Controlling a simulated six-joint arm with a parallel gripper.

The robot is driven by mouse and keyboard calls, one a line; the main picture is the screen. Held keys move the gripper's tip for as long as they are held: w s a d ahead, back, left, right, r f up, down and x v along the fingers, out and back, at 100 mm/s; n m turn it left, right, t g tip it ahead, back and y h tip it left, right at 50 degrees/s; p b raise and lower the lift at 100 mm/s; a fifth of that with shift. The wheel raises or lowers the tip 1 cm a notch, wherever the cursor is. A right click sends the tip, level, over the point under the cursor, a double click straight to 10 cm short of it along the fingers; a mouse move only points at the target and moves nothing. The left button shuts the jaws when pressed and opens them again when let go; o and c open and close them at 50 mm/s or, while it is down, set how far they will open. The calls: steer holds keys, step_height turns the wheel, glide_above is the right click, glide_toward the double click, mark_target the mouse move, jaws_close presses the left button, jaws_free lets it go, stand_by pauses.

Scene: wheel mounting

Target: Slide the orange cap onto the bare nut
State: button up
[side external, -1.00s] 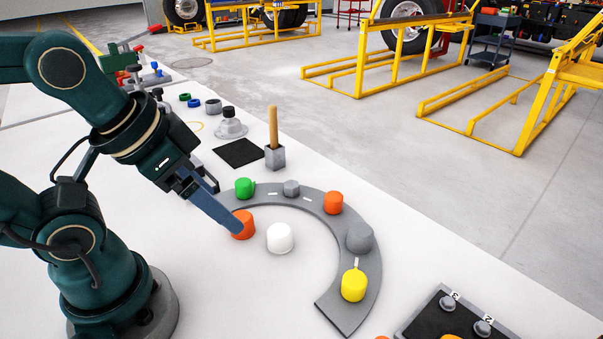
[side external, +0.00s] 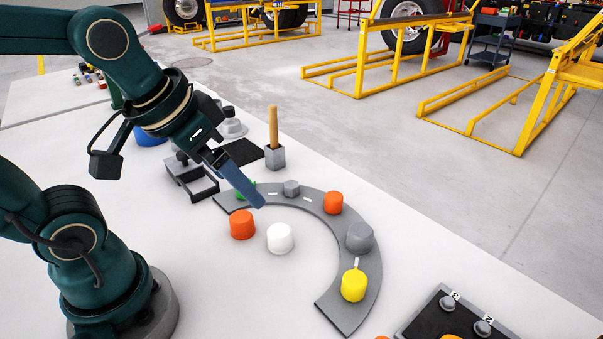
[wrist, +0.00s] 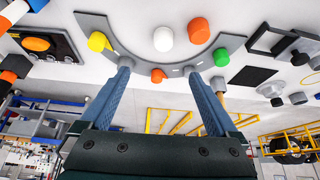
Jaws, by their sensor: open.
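The loose orange cap (side external: 242,225) stands on the white table beside the white cap (side external: 280,238). Both also show near the top of the wrist view, the orange cap (wrist: 198,30) right of the white cap (wrist: 163,38). The bare nut (side external: 291,188) is a small grey piece on the curved grey plate (side external: 340,309), left of an orange cap (side external: 333,202) seated on that plate. My gripper (side external: 262,204) is open and empty, its fingers over the plate's left part. The wrist view shows its two blue fingers wide apart (wrist: 160,72).
A yellow cap (side external: 353,285) and a larger grey piece (side external: 360,237) stand on the plate. A green cap is mostly hidden behind my fingers. A wooden peg in a grey block (side external: 274,157) stands behind. A dark panel (side external: 430,320) lies at lower right.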

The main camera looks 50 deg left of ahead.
mark_target(242, 215)
steer(key=w+a+f+n+g, duration=0.1)
steer(key=a+f, duration=0.2)
steer(key=w+a+f+n+g, duration=0.1)
steer(key=w+a+f+g, duration=0.1)
steer(key=a+f, duration=0.1)
steer(key=w+a+f+n+g, duration=0.1)
steer(key=w+a+f+g, duration=0.1)
steer(key=f, duration=0.3)
steer(key=shift+a+n, duration=0.4)
steer(key=shift+f, duration=2.5)
steer(key=c, duration=1.4)
